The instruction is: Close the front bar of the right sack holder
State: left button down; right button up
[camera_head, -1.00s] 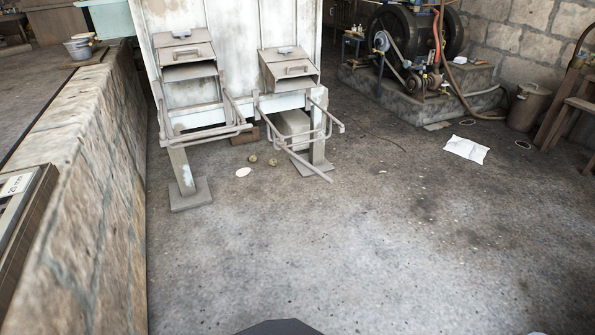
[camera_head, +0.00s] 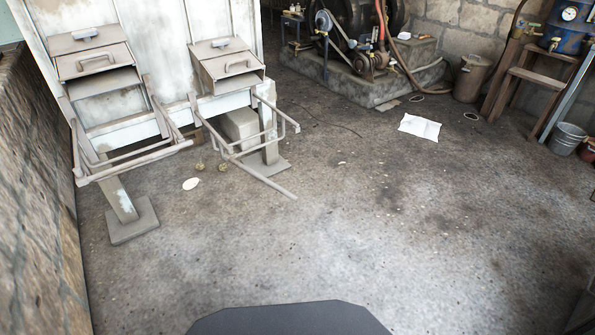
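The right sack holder (camera_head: 236,148) is a grey metal frame under the right-hand chute (camera_head: 230,72) of the white machine. Its front bar (camera_head: 262,178) sticks out at an angle toward the floor at front right, swung away from the frame's right arm, so the frame is open at the front. The left sack holder (camera_head: 135,160) hangs under the left chute (camera_head: 97,65), and its front bar runs across its front. Neither of my grippers is in view.
Two posts with square foot plates (camera_head: 133,220) stand under the machine. An engine on a stone plinth (camera_head: 385,82) is at the back. A stone wall (camera_head: 35,200) runs along the left. White paper (camera_head: 419,127) lies on the floor. The floor in front is clear.

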aim_at(229, 158)
jog(key=z, duration=0.25)
jog(key=i, duration=1.05)
jog(key=u, duration=0.2)
